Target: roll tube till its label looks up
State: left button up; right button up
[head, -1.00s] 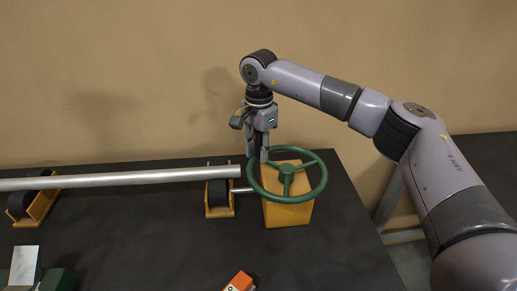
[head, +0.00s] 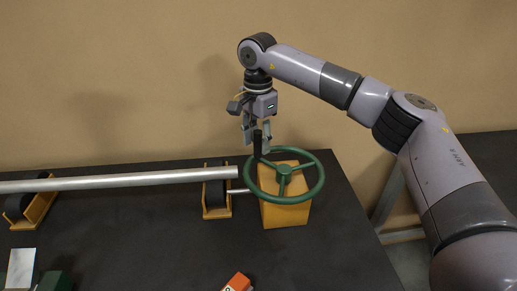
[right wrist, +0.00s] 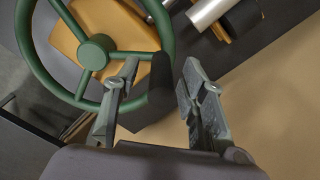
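The long silver tube (head: 120,182) lies level on roller stands at the left; no label shows on its visible side. Its right end also shows in the right wrist view (right wrist: 207,12). A green handwheel (head: 318,188) sits on a yellow block at the tube's right, with an upright black handle (head: 258,147) on its rim. My right gripper (head: 258,136) is pointing down at the handle's top. In the right wrist view its fingers (right wrist: 160,72) are apart, with the black handle between them and gaps visible. My left gripper is out of view.
Yellow roller stands (head: 217,209) with black rollers hold the tube. A yellow block (head: 287,216) carries the wheel. An orange block (head: 238,282) and a pale plate (head: 21,268) lie near the front. The dark table (head: 150,240) is clear between them.

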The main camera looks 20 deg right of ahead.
notch_tip(320, 180, up, 8)
jog(key=shift+d+r, duration=0.1)
jog(key=shift+r, duration=0.05)
dwell(0.5)
